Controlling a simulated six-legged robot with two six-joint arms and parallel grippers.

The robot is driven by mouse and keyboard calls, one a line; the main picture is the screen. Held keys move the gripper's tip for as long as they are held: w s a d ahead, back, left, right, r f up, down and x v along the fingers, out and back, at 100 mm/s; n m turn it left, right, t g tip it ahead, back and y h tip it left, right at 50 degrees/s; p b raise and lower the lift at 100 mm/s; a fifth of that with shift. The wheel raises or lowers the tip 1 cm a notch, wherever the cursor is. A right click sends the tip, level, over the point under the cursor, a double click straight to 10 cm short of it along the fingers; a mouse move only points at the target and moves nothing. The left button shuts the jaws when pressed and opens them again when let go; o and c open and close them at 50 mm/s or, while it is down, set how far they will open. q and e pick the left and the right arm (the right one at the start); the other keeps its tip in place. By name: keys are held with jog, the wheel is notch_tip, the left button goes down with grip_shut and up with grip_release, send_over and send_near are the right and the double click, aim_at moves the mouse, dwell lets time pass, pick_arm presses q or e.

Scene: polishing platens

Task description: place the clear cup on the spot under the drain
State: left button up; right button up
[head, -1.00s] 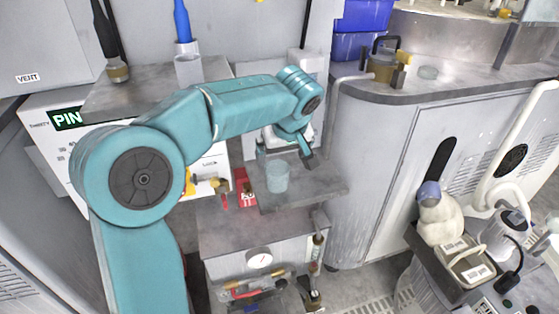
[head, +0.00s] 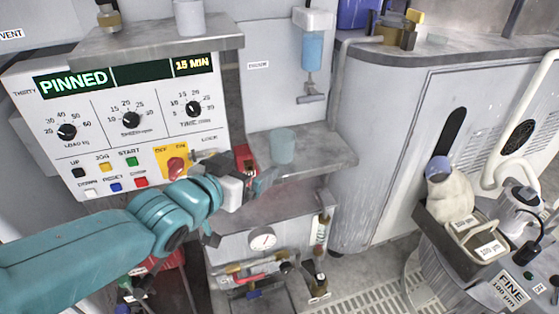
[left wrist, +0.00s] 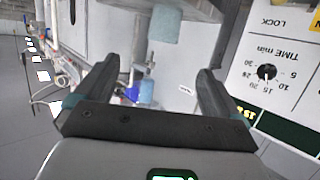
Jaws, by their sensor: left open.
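The clear cup (head: 283,146), bluish and see-through, stands upright on a grey metal ledge (head: 335,160). It also shows upside down near the top of the left wrist view (left wrist: 166,24). My left gripper (head: 258,187) is low and just left of the cup, in front of the ledge; it is empty. Its two fingers are wide apart in the left wrist view (left wrist: 160,82), and the cup is beyond them, not touched. I cannot make out for sure which part is the drain or its spot. My right gripper is not in view.
A dispenser with blue liquid (head: 312,50) hangs on the wall behind the cup, with a small spout (head: 311,98) below. A red object (head: 244,158) is left of the cup. The control panel (head: 120,125) is at left. A gauge (head: 263,240) and bottles are below the ledge.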

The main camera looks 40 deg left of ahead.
pick_arm(q)
jog(key=p, duration=0.3)
send_near(277, 144)
jog(key=w, duration=0.1)
jog(key=p+x, duration=0.2)
jog(key=p, duration=0.1)
jog(key=f+p+x, duration=0.1)
jog(key=p+x, duration=0.2)
jog(key=shift+s+a, duration=0.15)
jog(key=x, duration=0.6)
jog(key=shift+r, duration=0.2)
jog(key=shift+c, duration=0.3)
jog(key=c, duration=1.1)
jog(key=shift+o, duration=0.2)
jog(key=shift+r, duration=0.15)
